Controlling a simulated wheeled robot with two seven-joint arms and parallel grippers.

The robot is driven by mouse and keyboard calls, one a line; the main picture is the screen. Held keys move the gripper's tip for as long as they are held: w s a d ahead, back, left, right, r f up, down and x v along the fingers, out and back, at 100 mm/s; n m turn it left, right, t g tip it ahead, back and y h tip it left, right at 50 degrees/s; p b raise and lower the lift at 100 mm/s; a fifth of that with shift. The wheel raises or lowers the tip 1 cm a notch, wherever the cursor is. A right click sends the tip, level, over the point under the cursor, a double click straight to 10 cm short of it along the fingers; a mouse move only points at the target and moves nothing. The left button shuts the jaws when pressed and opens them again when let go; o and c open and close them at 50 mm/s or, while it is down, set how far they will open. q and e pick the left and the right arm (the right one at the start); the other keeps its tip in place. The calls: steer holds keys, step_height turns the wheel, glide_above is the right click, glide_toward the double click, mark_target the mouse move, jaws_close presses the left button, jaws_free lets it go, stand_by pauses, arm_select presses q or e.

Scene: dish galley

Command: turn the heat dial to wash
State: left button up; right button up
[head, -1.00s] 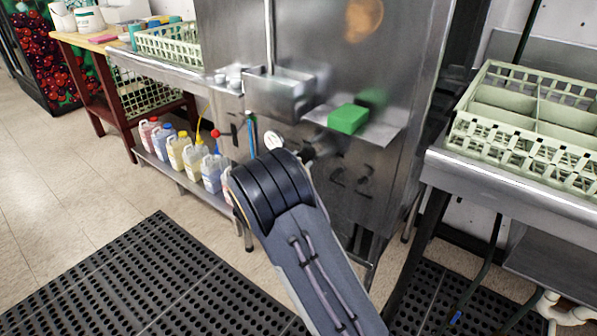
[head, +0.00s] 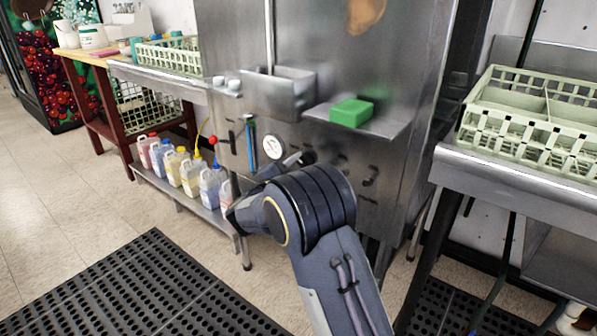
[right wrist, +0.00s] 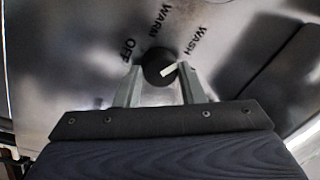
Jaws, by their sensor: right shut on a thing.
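The heat dial (right wrist: 158,66) is a round black knob with a pale pointer bar, set in the steel panel. OFF, WARM and WASH are printed around it, and the pointer slants up and right toward WASH (right wrist: 202,40). My right gripper (right wrist: 160,80) is shut on the knob, one finger on each side. In the head view my right gripper (head: 292,161) reaches the front of the machine just right of a round white gauge (head: 272,147); there the knob is small and mostly hidden. My left gripper is not in view.
A green block (head: 351,112) lies on a steel shelf above my gripper. Several jugs (head: 190,172) stand on a low rack at left. A pale dish rack (head: 515,120) sits on the right counter. A black mat (head: 150,290) covers the floor in front.

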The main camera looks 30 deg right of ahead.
stand_by(0.4)
steer(key=o, duration=1)
steer(key=p+v, duration=0.1)
steer(key=v, duration=0.7)
steer(key=shift+d, duration=0.1)
